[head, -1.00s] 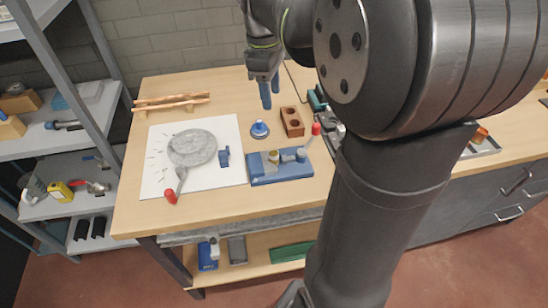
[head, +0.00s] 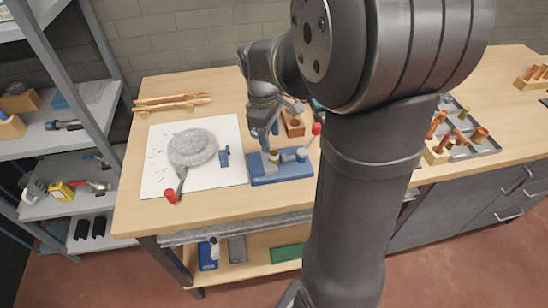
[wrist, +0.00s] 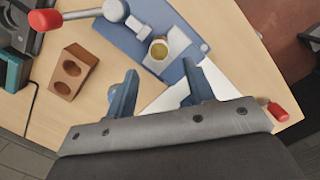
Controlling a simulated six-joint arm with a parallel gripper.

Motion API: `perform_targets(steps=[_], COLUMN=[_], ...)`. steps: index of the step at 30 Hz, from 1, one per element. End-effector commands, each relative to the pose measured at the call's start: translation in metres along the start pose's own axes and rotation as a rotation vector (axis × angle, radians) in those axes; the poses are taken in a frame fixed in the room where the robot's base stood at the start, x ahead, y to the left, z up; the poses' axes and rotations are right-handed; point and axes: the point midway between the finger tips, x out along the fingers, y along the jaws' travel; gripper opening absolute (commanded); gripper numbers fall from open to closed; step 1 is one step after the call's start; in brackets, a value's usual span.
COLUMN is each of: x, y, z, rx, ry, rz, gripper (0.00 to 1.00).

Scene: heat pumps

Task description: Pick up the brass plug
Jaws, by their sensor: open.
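The brass plug (head: 273,156) sits upright on the blue fixture (head: 290,175) on the wooden bench. In the wrist view the plug (wrist: 160,49) shows its round yellowish top inside or against a pale grey collar; I cannot tell which. The blue fixture (wrist: 135,42) also carries a metal lever with a red knob. My gripper (head: 266,138) points down just behind the plug, and its fingers hide part of that area. In the wrist view my gripper (wrist: 160,75) has its two blue fingers apart, with nothing between the tips. The plug lies just beyond the tips.
A brown block with two holes (wrist: 72,72) stands near the fixture. The lever's red knob (head: 317,128) rises at the fixture's right. A white sheet (head: 158,178) with a round grey plate (head: 192,148) and a red-handled tool (head: 176,188) lies to the left. The bench front is clear.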

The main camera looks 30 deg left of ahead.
Motion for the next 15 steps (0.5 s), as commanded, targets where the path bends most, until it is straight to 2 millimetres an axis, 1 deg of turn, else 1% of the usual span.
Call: perform_targets(steps=[9, 12, 15], x=[0.043, 0.050, 0.051], y=[0.000, 0.000, 0.001], z=[0.004, 0.003, 0.003], rx=[0.000, 0.000, 0.000], ry=[-0.002, -0.001, 0.000], rz=[-0.003, -0.001, 0.000], gripper=[0.49, 0.49, 0.49])
